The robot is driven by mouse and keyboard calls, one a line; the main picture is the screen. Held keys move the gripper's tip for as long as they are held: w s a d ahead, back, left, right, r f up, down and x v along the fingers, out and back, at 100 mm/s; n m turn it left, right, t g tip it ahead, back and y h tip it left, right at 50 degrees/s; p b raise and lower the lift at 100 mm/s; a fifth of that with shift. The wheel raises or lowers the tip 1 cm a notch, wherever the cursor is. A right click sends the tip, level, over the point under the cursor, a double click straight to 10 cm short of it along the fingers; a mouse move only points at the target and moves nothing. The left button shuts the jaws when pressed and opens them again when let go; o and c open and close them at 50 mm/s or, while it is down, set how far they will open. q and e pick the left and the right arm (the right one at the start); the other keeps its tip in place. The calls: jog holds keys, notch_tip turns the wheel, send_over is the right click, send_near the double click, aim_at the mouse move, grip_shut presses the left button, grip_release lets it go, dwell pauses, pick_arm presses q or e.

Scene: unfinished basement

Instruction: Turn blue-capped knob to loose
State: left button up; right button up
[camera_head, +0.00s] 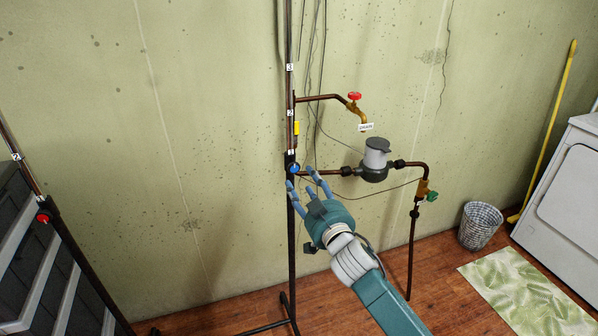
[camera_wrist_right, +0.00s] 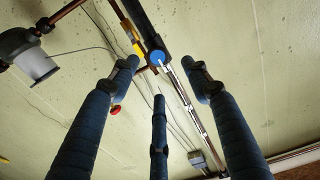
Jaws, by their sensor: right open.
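The blue-capped knob (camera_head: 294,169) sits on the dark vertical pipe stand, just below the label marked 1, where a side pipe branches off to the right. In the right wrist view the blue cap (camera_wrist_right: 157,58) shows between the spread fingers, beyond their tips. My right gripper (camera_head: 303,180) is open and empty, with its fingers pointing up at the knob from below and right. I cannot tell whether any finger touches the knob; in the right wrist view the gripper (camera_wrist_right: 163,75) seems apart from it. My left gripper is out of view.
A red-handled drain tap (camera_head: 355,96), a grey meter (camera_head: 376,155) and a green-handled valve (camera_head: 431,196) are on the pipes to the right. A yellow part (camera_head: 297,128) is above the knob. Another pipe with a red knob (camera_head: 43,217) stands left. The wall between is bare.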

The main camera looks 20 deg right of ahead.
aim_at(294, 168)
jog(key=w, duration=0.6)
jog(key=shift+w, duration=0.45)
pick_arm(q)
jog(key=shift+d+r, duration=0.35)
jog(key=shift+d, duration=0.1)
pick_arm(e)
jog(key=shift+f, duration=0.1)
jog(key=c, duration=1.1)
